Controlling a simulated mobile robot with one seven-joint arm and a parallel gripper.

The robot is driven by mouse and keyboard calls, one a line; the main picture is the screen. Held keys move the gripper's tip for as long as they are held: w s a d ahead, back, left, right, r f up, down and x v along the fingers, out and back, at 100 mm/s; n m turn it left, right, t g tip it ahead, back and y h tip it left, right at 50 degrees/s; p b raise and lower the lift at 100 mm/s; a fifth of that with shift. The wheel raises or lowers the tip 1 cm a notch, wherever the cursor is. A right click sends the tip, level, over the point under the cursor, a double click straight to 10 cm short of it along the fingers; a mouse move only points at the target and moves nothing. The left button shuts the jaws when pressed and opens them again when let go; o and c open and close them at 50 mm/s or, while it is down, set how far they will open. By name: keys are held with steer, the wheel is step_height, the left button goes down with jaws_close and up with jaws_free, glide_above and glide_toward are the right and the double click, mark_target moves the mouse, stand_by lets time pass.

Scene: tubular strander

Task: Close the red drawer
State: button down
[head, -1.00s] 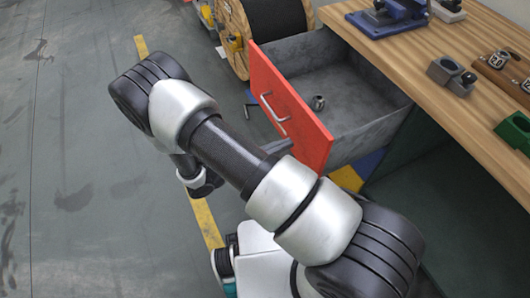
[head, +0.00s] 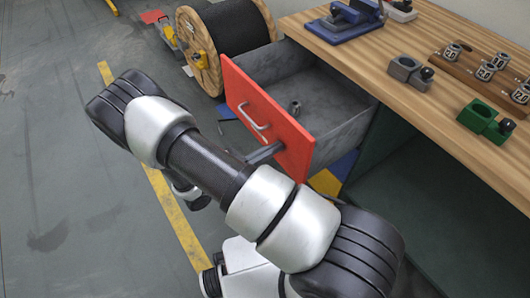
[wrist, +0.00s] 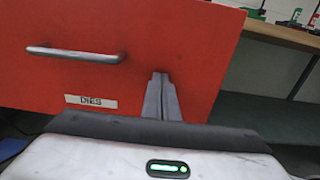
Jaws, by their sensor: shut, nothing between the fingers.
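The red drawer (head: 266,118) stands pulled out from under the wooden workbench, its grey inside showing with a small metal part (head: 295,107) in it. Its red front (wrist: 190,45) fills much of the wrist view, with a metal bar handle (wrist: 75,54) and a "DIES" label below it. My gripper (wrist: 160,78) is shut and empty, its fingertips in front of the red front, right of the handle; I cannot tell whether they touch it. In the head view the gripper (head: 278,147) shows partly behind my arm, at the lower right of the drawer front.
The wooden bench top (head: 420,115) holds a blue vise (head: 345,20), a grey block (head: 408,72), a green block (head: 485,117) and a rack of numbered dies (head: 490,68). A cable reel (head: 222,42) stands beyond the drawer. The floor at left is clear.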

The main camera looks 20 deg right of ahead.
steer(key=x, duration=2.7)
steer(key=shift+d, duration=0.1)
